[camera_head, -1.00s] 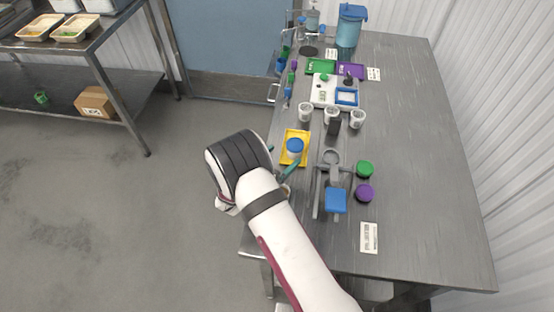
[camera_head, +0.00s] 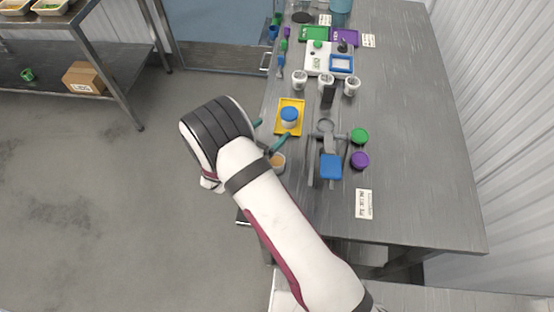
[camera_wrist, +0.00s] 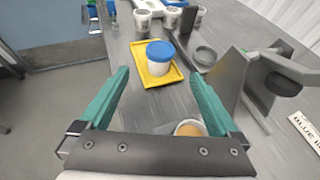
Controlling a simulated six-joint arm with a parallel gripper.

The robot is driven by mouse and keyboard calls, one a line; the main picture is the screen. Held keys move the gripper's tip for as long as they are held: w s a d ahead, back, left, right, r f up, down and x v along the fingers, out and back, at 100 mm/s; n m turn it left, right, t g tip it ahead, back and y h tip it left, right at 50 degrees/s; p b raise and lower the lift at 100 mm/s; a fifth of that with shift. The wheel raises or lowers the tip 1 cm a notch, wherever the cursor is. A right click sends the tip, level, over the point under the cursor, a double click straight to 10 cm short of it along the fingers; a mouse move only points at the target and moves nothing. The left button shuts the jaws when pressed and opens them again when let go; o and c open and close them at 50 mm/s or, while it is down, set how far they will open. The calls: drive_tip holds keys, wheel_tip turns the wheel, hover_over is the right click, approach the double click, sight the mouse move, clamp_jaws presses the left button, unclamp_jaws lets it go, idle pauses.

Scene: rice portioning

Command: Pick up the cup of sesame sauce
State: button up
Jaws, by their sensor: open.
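A small open cup with tan contents (camera_head: 278,161), which looks like the sesame sauce, stands near the table's left edge. In the wrist view this tan cup (camera_wrist: 190,129) is low in the picture, beside the base of the right finger and partly hidden by the gripper body. My gripper (camera_wrist: 158,76) is open and empty, its teal fingers reaching past the tan cup. A white cup with a blue lid (camera_wrist: 159,58) stands upright on a yellow tray (camera_wrist: 176,74) beyond the fingertips. In the head view my gripper (camera_head: 271,132) is partly hidden by my arm.
A grey stand with a blue block (camera_head: 331,167) is right of the tray. Several white cups (camera_head: 326,82) stand farther back. The table's right side is clear.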

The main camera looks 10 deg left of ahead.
drive_tip(key=shift+c, duration=0.6)
